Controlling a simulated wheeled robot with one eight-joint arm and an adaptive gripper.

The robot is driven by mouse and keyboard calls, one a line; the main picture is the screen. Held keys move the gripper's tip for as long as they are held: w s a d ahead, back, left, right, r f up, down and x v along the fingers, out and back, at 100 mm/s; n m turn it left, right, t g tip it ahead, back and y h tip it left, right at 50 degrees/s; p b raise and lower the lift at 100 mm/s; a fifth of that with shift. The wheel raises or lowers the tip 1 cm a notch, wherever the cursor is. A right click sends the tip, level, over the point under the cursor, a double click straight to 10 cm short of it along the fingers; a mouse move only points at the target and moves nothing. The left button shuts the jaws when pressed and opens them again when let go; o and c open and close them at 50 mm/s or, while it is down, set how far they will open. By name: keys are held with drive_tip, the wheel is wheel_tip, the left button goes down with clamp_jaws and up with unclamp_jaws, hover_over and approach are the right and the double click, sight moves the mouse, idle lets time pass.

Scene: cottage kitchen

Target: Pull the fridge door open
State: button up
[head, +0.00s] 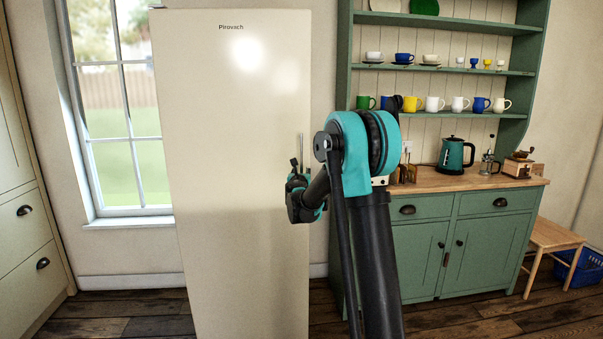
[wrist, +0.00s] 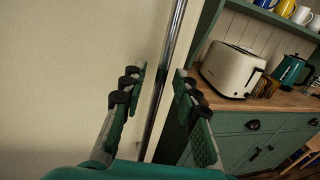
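The cream fridge (head: 232,110) stands upright in the middle of the head view, its door flush with the body as far as I can see. Its thin vertical metal handle (head: 301,150) is near the door's right edge. In the wrist view the handle (wrist: 170,70) runs up between the two fingers, with the door (wrist: 70,70) to its left. My gripper (wrist: 160,92) is open, one finger on each side of the handle, with a gap visible on both sides. In the head view my wrist hides the handle's lower part.
A green dresser (head: 420,250) with a wooden counter stands right of the fridge, carrying a teal kettle (head: 455,156) and mugs on its shelves. A cream toaster (wrist: 232,70) sits on the counter. A window (head: 118,110) is left of the fridge. A stool (head: 552,238) stands far right.

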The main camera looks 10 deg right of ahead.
drive_tip(key=shift+w, duration=0.3)
drive_tip(key=shift+c, duration=0.6)
clamp_jaws()
